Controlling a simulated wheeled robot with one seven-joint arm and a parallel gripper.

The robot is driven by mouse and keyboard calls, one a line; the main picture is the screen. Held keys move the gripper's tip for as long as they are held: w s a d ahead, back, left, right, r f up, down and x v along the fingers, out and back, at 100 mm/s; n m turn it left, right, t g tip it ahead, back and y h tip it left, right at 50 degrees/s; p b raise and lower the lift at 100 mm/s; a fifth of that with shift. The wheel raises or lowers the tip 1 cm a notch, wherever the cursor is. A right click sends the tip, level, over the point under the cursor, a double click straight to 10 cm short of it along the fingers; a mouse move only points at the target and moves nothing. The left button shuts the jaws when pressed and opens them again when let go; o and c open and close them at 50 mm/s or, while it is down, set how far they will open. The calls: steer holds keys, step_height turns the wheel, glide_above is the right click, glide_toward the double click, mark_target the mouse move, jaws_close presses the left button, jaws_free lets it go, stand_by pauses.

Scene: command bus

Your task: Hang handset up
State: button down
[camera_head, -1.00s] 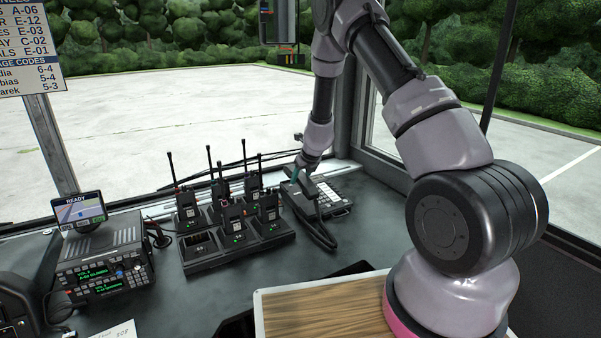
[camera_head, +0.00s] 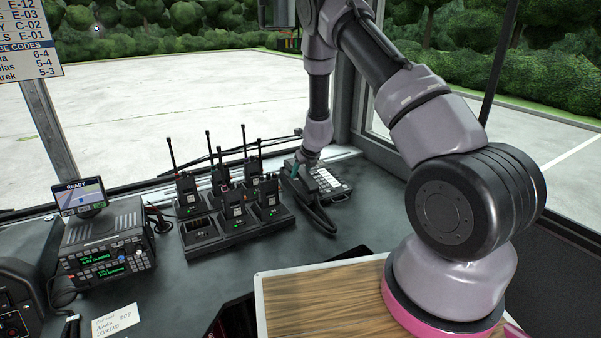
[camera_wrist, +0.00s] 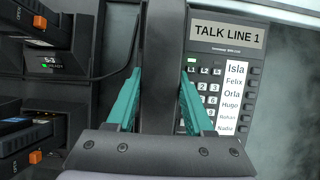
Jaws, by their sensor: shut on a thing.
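The dark handset (camera_wrist: 160,40) runs lengthwise between my two teal fingers in the wrist view. My gripper (camera_wrist: 160,77) is shut on it. In the head view the handset (camera_head: 317,212) slants across the left side of the desk phone (camera_head: 333,181), its near end reaching past the phone's front. The phone's keypad, name list and "TALK LINE 1" label (camera_wrist: 228,36) show right of the handset in the wrist view. My gripper (camera_head: 303,176) is over the phone's left part. The cradle is hidden under the handset and fingers, so I cannot tell whether they touch.
A charger rack (camera_head: 200,236) with several upright radios stands close left of the phone. Farther left is a radio console (camera_head: 108,262) with a small screen (camera_head: 78,197). A wood-topped board (camera_head: 310,290) lies in front. Bare desk (camera_head: 372,215) is right of the phone.

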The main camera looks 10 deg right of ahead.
stand_by(0.8)
steer(key=shift+c, duration=1)
jaws_free()
steer(key=v, duration=1)
steer(key=shift+s+r, duration=0.2)
steer(key=shift+r, duration=0.1)
steer(key=s+a+r+n+y, duration=0.1)
steer(key=s+r+n, duration=0.35)
steer(key=r, duration=0.45)
steer(key=s+a+r+n+t+y, duration=0.1)
steer(key=s+r+n+y, duration=0.15)
steer(key=r+n, duration=0.45)
steer(key=s+a+r+n+y, duration=0.1)
steer(key=s+r+n, duration=0.3)
steer(key=r, duration=0.7)
steer(key=s+d+r+n+h, duration=0.2)
steer(key=s+n, duration=0.4)
steer(key=s, duration=0.6)
steer(key=s+d+r+n+h, duration=0.2)
steer(key=s+d+r+n, duration=0.3)
steer(key=s, duration=0.7)
steer(key=shift+n, duration=0.95)
steer(key=shift+r+h, duration=0.15)
steer(key=shift+h, duration=0.1)
